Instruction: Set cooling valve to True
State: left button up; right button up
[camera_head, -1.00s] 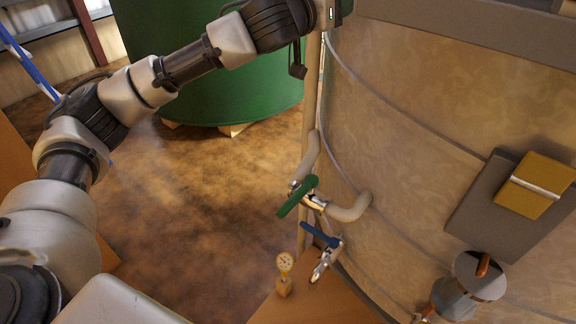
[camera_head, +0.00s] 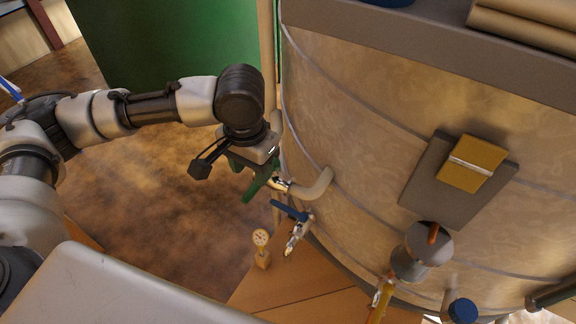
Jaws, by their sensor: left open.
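A valve with a green lever handle (camera_head: 254,189) sits on a pale bent pipe (camera_head: 318,186) at the side of the big tank. Below it is a tap with a blue lever handle (camera_head: 289,210). No label shows which one is the cooling valve. My left gripper (camera_head: 257,168) is open and points down right at the green handle's upper end. It covers part of the handle and valve, and I cannot tell whether it touches them. My right gripper is not in view.
The large beige tank (camera_head: 370,130) fills the right side. A small dial gauge (camera_head: 261,238) stands below the valves. A grey plate with a yellow box (camera_head: 472,163) and a metal cylinder fitting (camera_head: 428,245) stick out from the tank.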

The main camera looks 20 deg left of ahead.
aim_at(254, 185)
pick_arm(q)
notch_tip(254, 185, down, 4)
jog(key=shift+r, duration=0.15)
jog(key=shift+f, duration=0.4)
jog(key=shift+w+f+b, duration=0.1)
jog(key=shift+f+b, duration=0.4)
jog(key=shift+f, duration=0.45)
jog(key=shift+c, duration=0.5)
